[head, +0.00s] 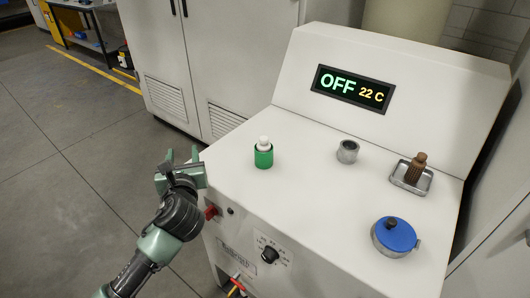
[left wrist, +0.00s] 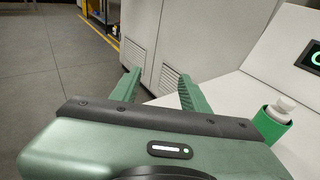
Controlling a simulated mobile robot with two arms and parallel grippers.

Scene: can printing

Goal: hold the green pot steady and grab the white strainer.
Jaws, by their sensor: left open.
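The green pot (head: 264,157) stands upright on the white machine top, near its left side. The white strainer (head: 263,143) sits in the pot and its top sticks out above the rim; its lower part is hidden. In the left wrist view the pot (left wrist: 270,124) and the strainer (left wrist: 283,106) show at the right edge, beside my gripper. My left gripper (head: 181,161) is open and empty, left of the pot, by the machine's left edge. Its two fingers (left wrist: 158,88) point away from the wrist camera, apart. My right gripper is not in view.
On the machine top (head: 300,190) stand a grey metal cup (head: 347,151), a small tray (head: 398,180) with a brown bottle (head: 416,167), and a blue-lidded round container (head: 396,234). A display (head: 352,89) reads OFF, 22 C. The top around the pot is clear.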

